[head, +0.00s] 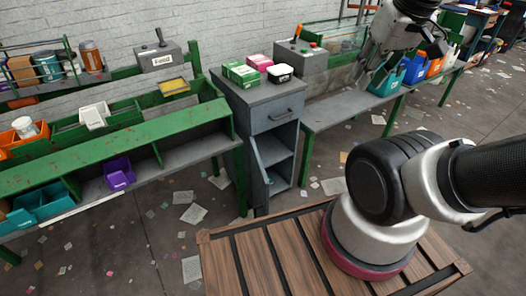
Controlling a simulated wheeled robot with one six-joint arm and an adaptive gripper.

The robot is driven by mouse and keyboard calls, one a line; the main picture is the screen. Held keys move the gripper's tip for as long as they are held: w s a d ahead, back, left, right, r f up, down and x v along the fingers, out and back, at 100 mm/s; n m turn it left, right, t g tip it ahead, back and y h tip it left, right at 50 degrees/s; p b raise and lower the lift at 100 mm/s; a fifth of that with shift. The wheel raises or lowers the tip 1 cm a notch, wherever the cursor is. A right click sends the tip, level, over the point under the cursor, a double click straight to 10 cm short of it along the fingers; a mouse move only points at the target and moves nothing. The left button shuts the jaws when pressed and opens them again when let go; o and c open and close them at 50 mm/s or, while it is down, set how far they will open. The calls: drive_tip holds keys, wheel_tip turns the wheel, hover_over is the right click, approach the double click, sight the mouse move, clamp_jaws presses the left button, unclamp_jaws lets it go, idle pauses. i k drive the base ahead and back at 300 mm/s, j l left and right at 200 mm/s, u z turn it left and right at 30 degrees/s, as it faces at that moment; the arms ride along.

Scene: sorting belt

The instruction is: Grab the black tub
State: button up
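A small black tub with a white top (280,74) stands upright on the grey cabinet, near the right edge of its top. It sits just in front of a pink box and to the right of green boxes. My gripper (373,72) is at the upper right, above the grey bench and well to the right of the tub, not touching it. Its fingers are small and blend with the background, so their opening does not show clearly. No held thing can be made out.
The grey cabinet (262,97) has a drawer and open shelves. Green boxes (240,74) and a pink box (260,62) share its top. A control box with buttons (300,55) stands behind. Papers litter the floor.

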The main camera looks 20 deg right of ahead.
sight(284, 78)
drive_tip(key=i+l+u, duration=0.2)
drive_tip(key=l, duration=0.45)
drive_tip(key=i+l+u, duration=0.25)
drive_tip(key=l, duration=0.4)
drive_tip(key=i+l+u, duration=0.2)
drive_tip(key=l, duration=0.5)
drive_tip(key=i+l+u, duration=0.2)
drive_tip(key=l, duration=0.55)
drive_tip(key=l+u, duration=0.25)
drive_tip(key=l, duration=0.45)
